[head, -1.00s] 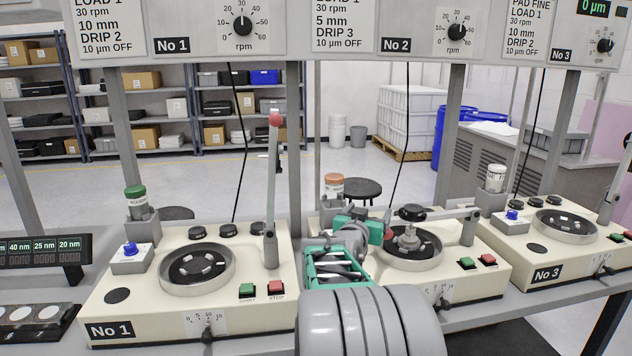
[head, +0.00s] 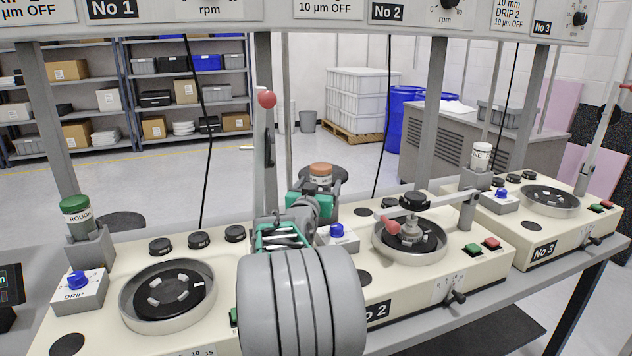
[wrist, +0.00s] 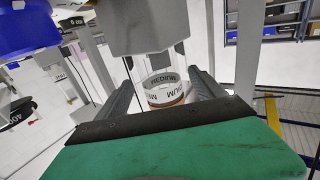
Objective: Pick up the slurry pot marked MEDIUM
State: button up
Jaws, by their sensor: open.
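The MEDIUM slurry pot has an orange cap (head: 320,169) and stands upright at the back of machine No 2 in the head view; my arm hides its lower part. In the wrist view its white MEDIUM label (wrist: 166,95) shows between my fingers, upside down, with the orange cap edge below it. My gripper (head: 321,184) is open, with one finger on each side of the pot; in the wrist view the gripper (wrist: 163,82) shows both dark fingers flanking it. I cannot tell whether either finger touches it.
A green-capped ROUGH pot (head: 77,215) stands in its holder on machine No 1. A white-capped pot (head: 481,157) stands on machine No 3. A red-knobbed upright lever (head: 267,125) rises left of my gripper. The overhead panel (head: 230,12) spans the top.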

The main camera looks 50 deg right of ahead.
aim_at(323, 177)
jog(key=x, duration=0.5)
jog(key=shift+w+d+p, duration=0.1)
jog(key=shift+d+p, duration=0.15)
jog(key=shift+p, duration=0.15)
jog(key=shift+a, duration=0.1)
jog(key=shift+c, duration=0.3)
jog(key=shift+r, duration=0.1)
grip_shut()
